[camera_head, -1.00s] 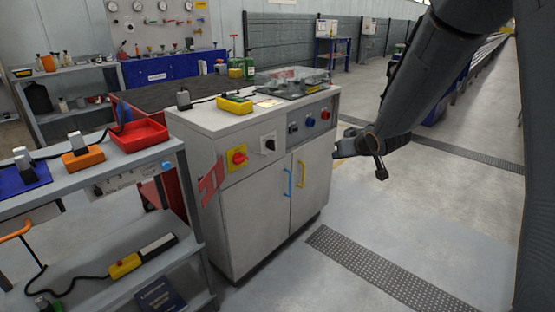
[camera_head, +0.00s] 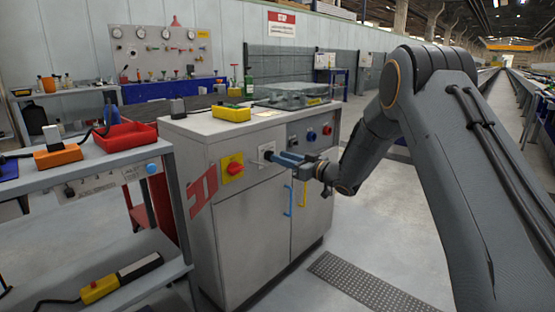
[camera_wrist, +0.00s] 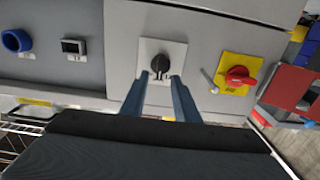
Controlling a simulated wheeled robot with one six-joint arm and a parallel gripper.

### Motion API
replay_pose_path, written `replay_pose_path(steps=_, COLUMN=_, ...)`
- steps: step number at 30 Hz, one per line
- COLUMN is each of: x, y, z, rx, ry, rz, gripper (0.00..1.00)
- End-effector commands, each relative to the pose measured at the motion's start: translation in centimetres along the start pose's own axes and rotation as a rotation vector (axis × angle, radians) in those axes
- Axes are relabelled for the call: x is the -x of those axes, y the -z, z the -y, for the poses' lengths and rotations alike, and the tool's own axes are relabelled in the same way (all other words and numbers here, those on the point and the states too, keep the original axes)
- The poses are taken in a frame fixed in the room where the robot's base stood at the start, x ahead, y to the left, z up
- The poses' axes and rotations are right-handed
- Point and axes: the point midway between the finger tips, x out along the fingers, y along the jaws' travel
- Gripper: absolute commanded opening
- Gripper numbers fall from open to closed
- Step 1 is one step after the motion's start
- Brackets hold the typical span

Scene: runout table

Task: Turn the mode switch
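The mode switch is a black rotary knob on a pale square plate on the grey cabinet front; in the wrist view the knob (camera_wrist: 160,64) shows clearly. In the head view its plate (camera_head: 266,147) is partly hidden behind my gripper (camera_head: 272,157). In the wrist view my gripper (camera_wrist: 159,78) is open, its two blue fingers pointing at the plate, one to each side just below the knob. Nothing is between the fingers. I cannot tell whether the fingertips touch the plate.
A red knob on a yellow plate (camera_head: 232,168) is beside the switch. Blue (camera_head: 311,136) and red knobs sit on the dark panel to the right. Blue (camera_head: 288,202) and yellow door handles are below. A workbench with a red tray (camera_head: 126,137) stands at left.

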Motion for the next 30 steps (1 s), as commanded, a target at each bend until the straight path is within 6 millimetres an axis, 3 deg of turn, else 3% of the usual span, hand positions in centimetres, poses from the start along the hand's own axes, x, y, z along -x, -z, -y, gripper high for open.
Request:
replay_pose_path(steps=6, x=-2.5, y=-0.1, z=0.0, rx=0.000, ry=0.000, rz=0.000, gripper=0.28)
replay_pose_path(steps=17, x=-3.0, y=0.0, z=0.0, rx=0.000, ry=-0.001, rz=0.001, gripper=0.28)
replay_pose_path(steps=22, x=-2.9, y=0.0, z=0.0, rx=0.000, ry=-0.002, rz=0.001, gripper=0.00)
replay_pose_path(steps=30, x=-2.9, y=0.0, z=0.0, rx=0.010, ry=-0.001, rz=0.001, gripper=0.00)
